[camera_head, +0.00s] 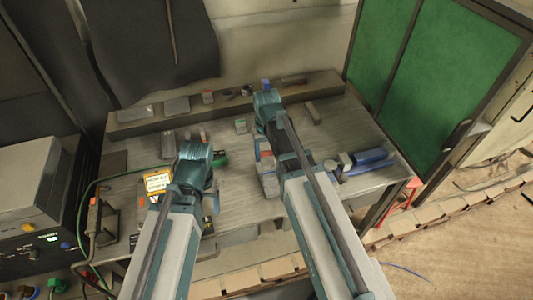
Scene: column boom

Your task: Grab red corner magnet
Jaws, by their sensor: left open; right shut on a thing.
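My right arm reaches over the bench and bends at a teal joint near the back shelf.
The grey bench (235,178) has bare room between the arms. A raised back shelf (150,122) carries small blocks. A power unit (35,205) with cables stands left; green panels (450,70) stand right.

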